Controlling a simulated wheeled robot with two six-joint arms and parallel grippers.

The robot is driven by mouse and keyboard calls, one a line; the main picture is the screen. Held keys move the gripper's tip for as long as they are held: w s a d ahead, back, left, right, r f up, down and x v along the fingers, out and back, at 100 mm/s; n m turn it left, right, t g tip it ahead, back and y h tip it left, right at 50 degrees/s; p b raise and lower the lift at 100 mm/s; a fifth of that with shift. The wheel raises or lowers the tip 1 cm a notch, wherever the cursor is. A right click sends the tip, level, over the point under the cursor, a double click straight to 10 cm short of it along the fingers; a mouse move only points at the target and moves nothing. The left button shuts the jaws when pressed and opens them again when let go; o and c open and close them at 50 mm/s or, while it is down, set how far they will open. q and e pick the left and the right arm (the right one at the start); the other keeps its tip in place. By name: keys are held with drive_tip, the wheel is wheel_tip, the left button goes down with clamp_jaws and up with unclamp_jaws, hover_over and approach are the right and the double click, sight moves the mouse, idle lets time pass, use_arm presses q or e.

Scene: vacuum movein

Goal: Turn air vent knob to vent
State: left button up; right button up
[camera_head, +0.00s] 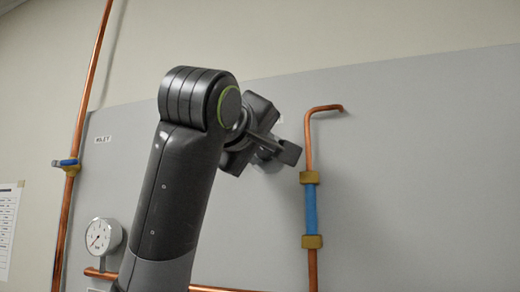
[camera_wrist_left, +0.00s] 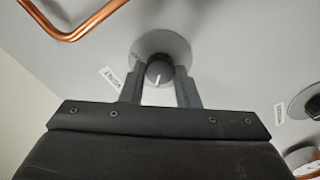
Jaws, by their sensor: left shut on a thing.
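The air vent knob (camera_wrist_left: 160,70) is round and black with a white pointer line, on a round grey plate (camera_wrist_left: 160,44) fixed to the wall panel. In the left wrist view the pointer line points down, toward my gripper's base. My left gripper (camera_wrist_left: 161,82) is shut on the knob, one finger on each side. A small white label (camera_wrist_left: 111,78), its lettering turned and hard to read, lies left of the knob. In the head view my left gripper (camera_head: 268,150) is against the panel and hides the knob. My right gripper is not in view.
A copper pipe with a blue section (camera_head: 311,208) stands right of the gripper. A white gauge (camera_head: 103,236) and another copper pipe (camera_head: 85,110) are at the left. A second dark knob (camera_wrist_left: 312,106) shows at the wrist view's right edge. The panel (camera_head: 420,170) farther right is bare.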

use_arm(q)
drive_tip(key=m+b, duration=0.2)
drive_tip(key=m, duration=0.1)
drive_tip(key=shift+f+m, duration=0.1)
drive_tip(key=shift+m, duration=0.2)
drive_tip(key=m+b, duration=0.2)
drive_tip(key=m, duration=0.2)
drive_tip(key=shift+m, duration=0.3)
drive_tip(key=m+b, duration=0.1)
drive_tip(key=m, duration=0.3)
drive_tip(key=shift+d+m+b, duration=0.15)
drive_tip(key=shift+m+b, duration=0.15)
drive_tip(key=shift+b, duration=0.1)
drive_tip(key=m+b, duration=0.1)
drive_tip(key=m, duration=0.3)
drive_tip(key=shift+m, duration=0.3)
drive_tip(key=o, duration=1)
drive_tip(key=shift+c, duration=0.2)
drive_tip(key=shift+s, duration=0.15)
